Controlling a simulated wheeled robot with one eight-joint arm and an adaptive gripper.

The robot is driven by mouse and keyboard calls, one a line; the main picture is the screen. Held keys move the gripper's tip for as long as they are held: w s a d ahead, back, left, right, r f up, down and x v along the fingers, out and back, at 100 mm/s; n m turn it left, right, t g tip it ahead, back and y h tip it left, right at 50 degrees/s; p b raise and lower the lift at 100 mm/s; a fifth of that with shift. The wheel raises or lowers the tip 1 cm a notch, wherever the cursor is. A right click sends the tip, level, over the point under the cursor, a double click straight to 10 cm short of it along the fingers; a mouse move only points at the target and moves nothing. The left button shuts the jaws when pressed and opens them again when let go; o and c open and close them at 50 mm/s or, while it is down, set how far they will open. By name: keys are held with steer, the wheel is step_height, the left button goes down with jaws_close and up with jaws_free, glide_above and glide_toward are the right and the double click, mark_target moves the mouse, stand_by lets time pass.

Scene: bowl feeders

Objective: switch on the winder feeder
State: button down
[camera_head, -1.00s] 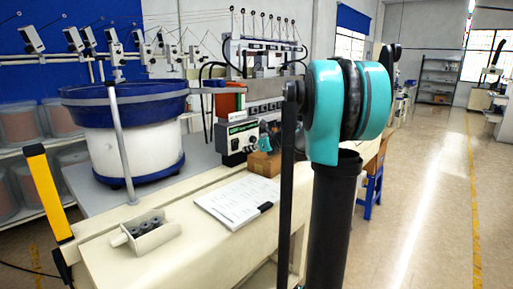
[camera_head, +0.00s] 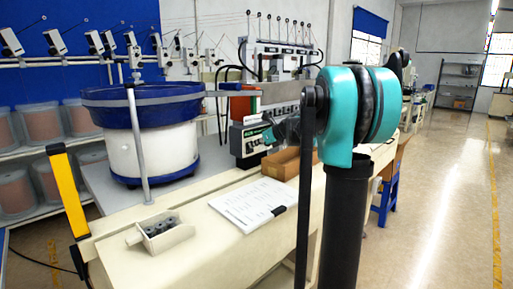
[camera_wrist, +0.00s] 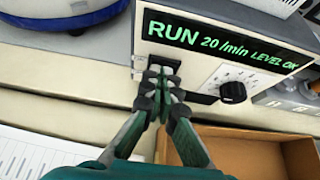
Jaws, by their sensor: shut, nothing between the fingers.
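The feeder controller (camera_head: 250,138) is a pale box with a dark display beside the blue-and-white bowl feeder (camera_head: 150,150). In the wrist view its display (camera_wrist: 225,45) is lit green and reads "RUN 20 /min LEVEL OK". A black switch (camera_wrist: 172,66) sits below the display's left part, mostly hidden behind my fingers. A black knob (camera_wrist: 233,92) with a scale is to its right. My gripper (camera_wrist: 160,78) is shut and empty, its tips at the switch; I cannot tell whether they touch it.
An open cardboard box (camera_wrist: 235,150) lies just below the controller. A clipboard with paper (camera_head: 250,203) and a small tray of dark parts (camera_head: 163,233) are on the bench. A yellow post (camera_head: 68,190) stands at the bench's left end.

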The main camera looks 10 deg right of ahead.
stand_by(0.3)
steer(key=shift+s+r, duration=0.1)
steer(key=shift+r, duration=0.65)
steer(key=shift+d, duration=0.1)
